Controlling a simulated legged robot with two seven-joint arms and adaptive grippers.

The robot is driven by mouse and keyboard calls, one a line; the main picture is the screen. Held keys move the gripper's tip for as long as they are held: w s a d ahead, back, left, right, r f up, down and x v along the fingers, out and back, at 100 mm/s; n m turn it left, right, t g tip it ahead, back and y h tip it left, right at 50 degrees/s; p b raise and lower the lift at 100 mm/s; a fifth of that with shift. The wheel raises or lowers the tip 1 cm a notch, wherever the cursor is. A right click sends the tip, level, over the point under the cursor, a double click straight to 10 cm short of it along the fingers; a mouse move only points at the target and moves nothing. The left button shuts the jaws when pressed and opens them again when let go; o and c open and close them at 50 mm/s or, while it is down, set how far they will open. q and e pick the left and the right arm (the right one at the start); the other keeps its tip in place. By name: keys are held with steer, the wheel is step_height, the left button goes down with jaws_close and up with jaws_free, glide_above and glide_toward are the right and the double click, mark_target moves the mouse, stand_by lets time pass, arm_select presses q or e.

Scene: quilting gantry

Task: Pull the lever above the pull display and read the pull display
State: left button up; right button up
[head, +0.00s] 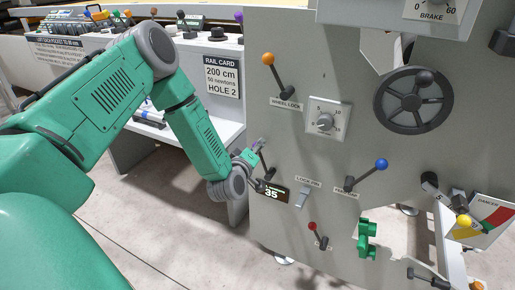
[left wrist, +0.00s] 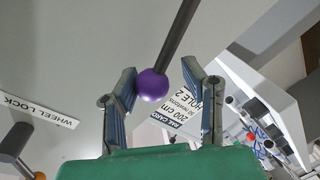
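The pull display (head: 272,194) is a small dark screen at the left of the grey panel and reads 35; small text above the number is too small to read. The lever (head: 266,160) above it is largely hidden by my left gripper (head: 258,150). In the left wrist view the lever shows as a dark shaft with a purple ball knob (left wrist: 152,85). The knob lies between the fingers of my left gripper (left wrist: 172,88), close to the left finger, with a gap to the right finger. My left gripper is open around it. My right gripper is not in view.
The panel also holds an orange-knobbed wheel lock lever (head: 275,73), a dial (head: 326,121), a handwheel (head: 412,100), a blue-knobbed lever (head: 365,175) and a red-knobbed lever (head: 317,234). A rail card (head: 221,78) reads 200 cm, 50 newtons, hole 2.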

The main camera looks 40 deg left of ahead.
arm_select(q)
steer(key=shift+s+r, duration=0.1)
stand_by(0.4)
steer(key=shift+s, duration=0.2)
steer(key=v, duration=1.1)
steer(key=shift+d, duration=0.15)
